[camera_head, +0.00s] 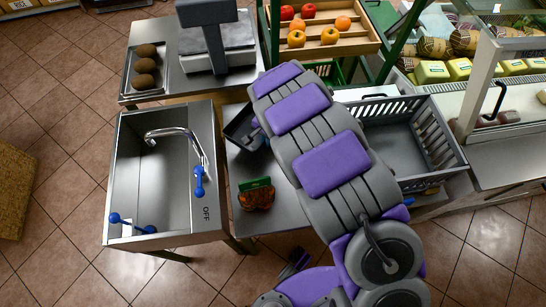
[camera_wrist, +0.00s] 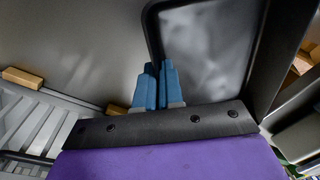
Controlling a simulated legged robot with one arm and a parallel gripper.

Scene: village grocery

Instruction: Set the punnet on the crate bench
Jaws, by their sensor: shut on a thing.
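A dark, open tray-like container, which looks like the punnet (camera_head: 240,126), shows beside my arm in the head view, above or on the steel bench (camera_head: 236,165); I cannot tell which. In the wrist view the punnet (camera_wrist: 147,30) has a black rim and a pale grey inside. My gripper (camera_wrist: 160,82) has its blue fingers close together at that rim, shut on it. In the head view my arm largely hides the gripper. A grey slatted crate (camera_head: 437,143) stands right of my arm.
A brown pack with a green label (camera_head: 257,198) lies on the bench. A steel sink (camera_head: 160,238) with a tap stands left. A scale (camera_head: 215,50), a tray of brown fruit (camera_head: 130,90) and a wooden fruit crate (camera_head: 340,48) are behind.

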